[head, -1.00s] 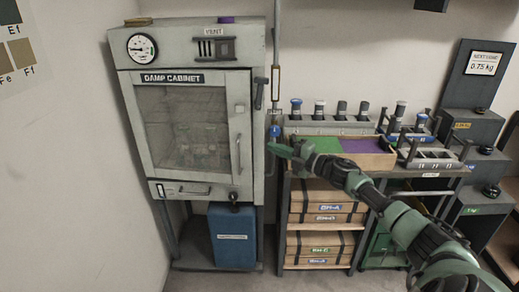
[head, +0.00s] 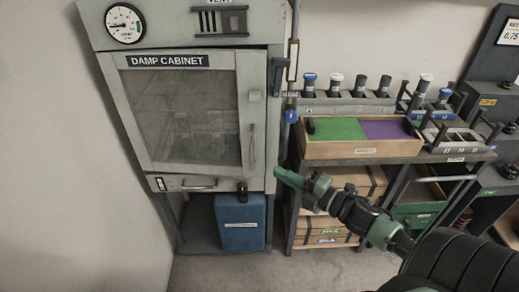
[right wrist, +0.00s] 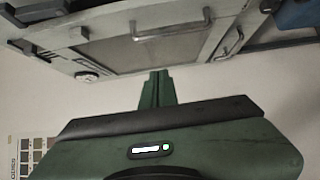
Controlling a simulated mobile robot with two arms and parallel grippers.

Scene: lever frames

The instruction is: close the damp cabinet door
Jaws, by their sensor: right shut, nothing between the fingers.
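The grey damp cabinet (head: 184,28) stands at the left in the head view. Its windowed door (head: 247,72) is close to its frame; I cannot tell whether a narrow gap is left. A vertical handle (head: 252,145) is on the door's right side. A dark latch lever (head: 277,75) is on the cabinet's right edge. My right gripper (head: 281,174) is shut and empty, in front of and just right of the door's lower right corner, with no clear contact. In the right wrist view its fingers (right wrist: 155,82) point toward the cabinet door (right wrist: 125,52). My left gripper is not in view.
A blue container (head: 241,222) stands under the cabinet. To the right, a bench holds a wooden tray (head: 362,151) with green and purple sections and a rack of several plungers (head: 345,104). Boxes fill the shelves below. Floor in front of the cabinet is clear.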

